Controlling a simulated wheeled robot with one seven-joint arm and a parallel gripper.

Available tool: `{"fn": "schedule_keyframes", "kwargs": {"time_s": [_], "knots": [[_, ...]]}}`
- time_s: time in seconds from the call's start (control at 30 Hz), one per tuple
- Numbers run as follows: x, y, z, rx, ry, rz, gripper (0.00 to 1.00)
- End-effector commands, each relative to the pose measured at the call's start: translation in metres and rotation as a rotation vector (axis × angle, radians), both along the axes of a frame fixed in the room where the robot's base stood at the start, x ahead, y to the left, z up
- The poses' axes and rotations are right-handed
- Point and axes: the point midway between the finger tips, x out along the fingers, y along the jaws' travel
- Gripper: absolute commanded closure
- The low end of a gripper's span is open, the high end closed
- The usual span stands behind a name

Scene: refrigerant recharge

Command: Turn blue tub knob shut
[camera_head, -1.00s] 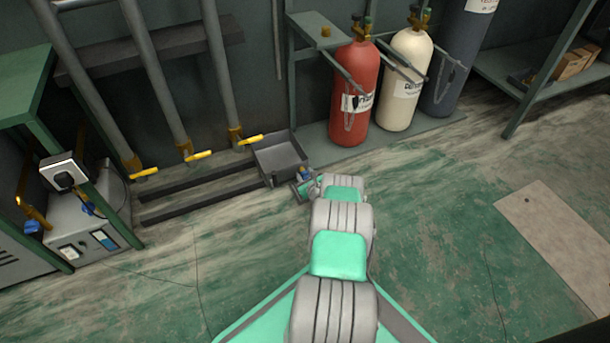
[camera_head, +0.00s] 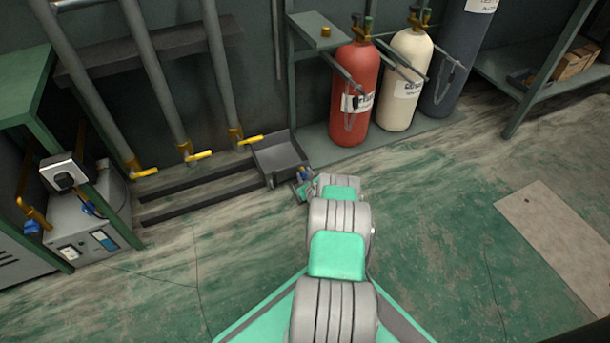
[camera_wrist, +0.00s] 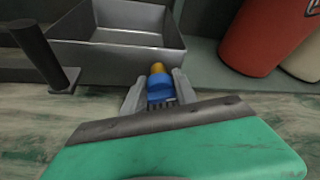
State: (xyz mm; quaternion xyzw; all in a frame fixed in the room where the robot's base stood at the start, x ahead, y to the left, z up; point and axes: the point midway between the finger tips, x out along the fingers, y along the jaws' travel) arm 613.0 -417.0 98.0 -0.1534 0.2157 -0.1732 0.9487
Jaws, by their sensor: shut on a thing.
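The blue knob (camera_wrist: 160,86) sits between my gripper's two grey fingers in the wrist view, with a brass-coloured part (camera_wrist: 157,68) just beyond it. My gripper (camera_wrist: 160,92) is shut on this knob. Behind it stands the grey open tub (camera_wrist: 118,60), which looks empty. In the head view my gripper (camera_head: 302,183) is at the front right corner of the tub (camera_head: 268,166), low near the floor. The knob is small there and partly hidden by my wrist.
A dark post (camera_wrist: 45,55) stands left of my gripper in the wrist view. The red cylinder (camera_head: 351,105) and cream cylinder (camera_head: 402,90) stand behind right. Pipes with yellow-handled valves (camera_head: 199,155) are at left. The floor at right is mostly clear.

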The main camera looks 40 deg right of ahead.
Motion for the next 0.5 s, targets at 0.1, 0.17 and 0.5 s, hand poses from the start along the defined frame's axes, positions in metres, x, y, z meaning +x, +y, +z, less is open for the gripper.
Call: {"fn": "schedule_keyframes", "kwargs": {"time_s": [0.1,0.17,0.5], "knots": [[0.0009,0.0017,-0.0002,-0.076,0.022,0.002,1.00],[0.0007,0.0017,-0.0003,-0.124,0.036,0.002,1.00],[0.0012,0.0033,-0.0016,-0.430,0.126,0.003,1.00]]}}
